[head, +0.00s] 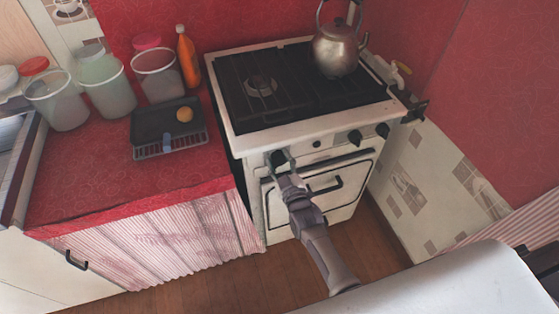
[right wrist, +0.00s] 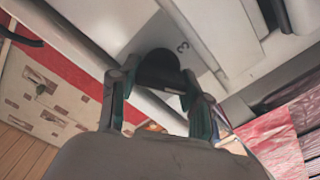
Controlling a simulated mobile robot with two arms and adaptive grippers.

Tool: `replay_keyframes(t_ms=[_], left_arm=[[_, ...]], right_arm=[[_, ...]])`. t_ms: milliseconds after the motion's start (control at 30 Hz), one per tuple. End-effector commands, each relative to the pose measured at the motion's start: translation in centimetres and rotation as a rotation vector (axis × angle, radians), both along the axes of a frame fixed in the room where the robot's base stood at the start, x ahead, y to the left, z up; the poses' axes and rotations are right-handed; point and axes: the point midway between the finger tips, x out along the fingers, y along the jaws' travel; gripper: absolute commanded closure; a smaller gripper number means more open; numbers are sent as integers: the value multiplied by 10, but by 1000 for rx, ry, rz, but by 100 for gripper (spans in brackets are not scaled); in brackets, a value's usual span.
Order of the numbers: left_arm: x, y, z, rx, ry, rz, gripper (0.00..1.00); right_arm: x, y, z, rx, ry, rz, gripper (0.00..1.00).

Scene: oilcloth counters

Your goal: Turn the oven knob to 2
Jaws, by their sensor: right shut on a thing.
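The white stove (head: 320,125) has a row of dark knobs on its front panel. My right gripper (head: 281,161) is at the leftmost knob (head: 275,157), shut on it. In the right wrist view, the black knob (right wrist: 158,70) sits between the two fingers of the gripper (right wrist: 162,92). The knob's exact setting cannot be read. Two other dark knobs (head: 355,137) (head: 382,130) are at the right of the panel. My left gripper is not in view.
A metal kettle (head: 336,50) stands at the back right of the hob. Left, the red counter (head: 80,180) holds jars, an orange bottle (head: 187,57) and a dark tray (head: 150,128). The floor before the stove is clear.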

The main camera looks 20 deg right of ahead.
Motion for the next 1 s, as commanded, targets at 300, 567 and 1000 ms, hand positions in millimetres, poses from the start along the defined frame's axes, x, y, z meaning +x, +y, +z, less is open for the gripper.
replay_keyframes(t_ms=[300,567,1000], left_arm=[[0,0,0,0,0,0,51],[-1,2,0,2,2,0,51],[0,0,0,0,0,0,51]], right_arm=[[0,0,-1,2,1,0,42],[-3,0,-1,2,2,0,42],[-83,-3,-2,2,5,0,42]])
